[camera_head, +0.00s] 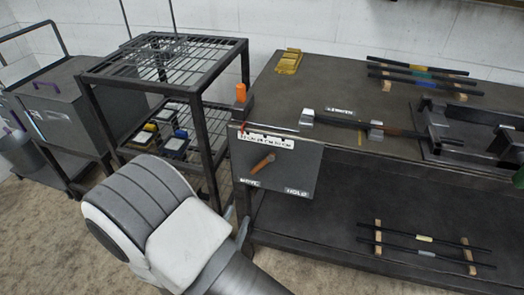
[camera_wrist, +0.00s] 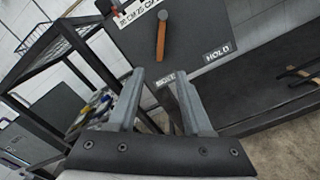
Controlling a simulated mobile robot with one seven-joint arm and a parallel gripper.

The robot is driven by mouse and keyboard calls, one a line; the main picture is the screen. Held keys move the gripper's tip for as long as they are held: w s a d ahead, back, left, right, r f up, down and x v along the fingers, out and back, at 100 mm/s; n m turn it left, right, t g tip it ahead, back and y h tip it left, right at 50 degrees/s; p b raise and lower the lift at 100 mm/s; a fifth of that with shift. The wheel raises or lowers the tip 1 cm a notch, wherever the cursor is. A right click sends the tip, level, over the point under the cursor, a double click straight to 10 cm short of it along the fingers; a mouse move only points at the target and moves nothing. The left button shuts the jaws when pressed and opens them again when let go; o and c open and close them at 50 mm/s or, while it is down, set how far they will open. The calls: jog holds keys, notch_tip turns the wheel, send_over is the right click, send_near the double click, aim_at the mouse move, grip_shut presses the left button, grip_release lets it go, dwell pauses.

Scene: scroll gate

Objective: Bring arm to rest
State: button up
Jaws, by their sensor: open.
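My gripper (camera_wrist: 160,92) shows in the wrist view with its two grey fingers apart and nothing between them. It faces the lower front of the workbench, near a dark panel with an orange-handled lever (camera_wrist: 161,35). In the head view my arm, with grey and white covers, reaches in from the bottom, and the gripper itself is hidden there. The lever (camera_head: 263,163) slants on the panel (camera_head: 275,180) above the labels "MOVE" and "HOLD". My gripper is apart from the lever.
A dark workbench (camera_head: 300,92) stands at right, with rods on wooden blocks on its top and lower shelf. A wire-topped rack (camera_head: 215,62) holding small coloured boxes stands close left of the bench. A grey cabinet (camera_head: 70,105) is further left. Carpet floor shows at lower left.

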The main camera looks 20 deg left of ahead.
jog(key=w+d+r+m+g+h, duration=0.35)
jog(key=d+r+m+h, duration=0.2)
jog(key=d, duration=0.35)
jog(key=w+d+r+m+g+h, duration=0.2)
jog(key=d+r+m+g+h, duration=0.3)
jog(key=d, duration=0.4)
jog(key=s+d+r+m+g+y, duration=0.2)
jog(key=s+d+r+m+g, duration=0.1)
jog(key=s+d+m+g, duration=0.25)
jog(key=s+d+r+m+g+y, duration=0.2)
jog(key=s+d+r+m+g, duration=0.15)
jog(key=d+m, duration=0.35)
jog(key=s+r+m+t+y+p, duration=0.2)
jog(key=r+p, duration=0.6)
jog(key=r, duration=0.4)
jog(key=s+r+m+t+y+p, duration=0.2)
jog(key=r+y+p, duration=0.3)
jog(key=r+p, duration=0.4)
notch_tip(320, 180, up, 4)
jog(key=shift+d+r+m+t+p, duration=0.1)
jog(key=shift+d+m+t+p, duration=0.2)
jog(key=shift+m+t, duration=0.35)
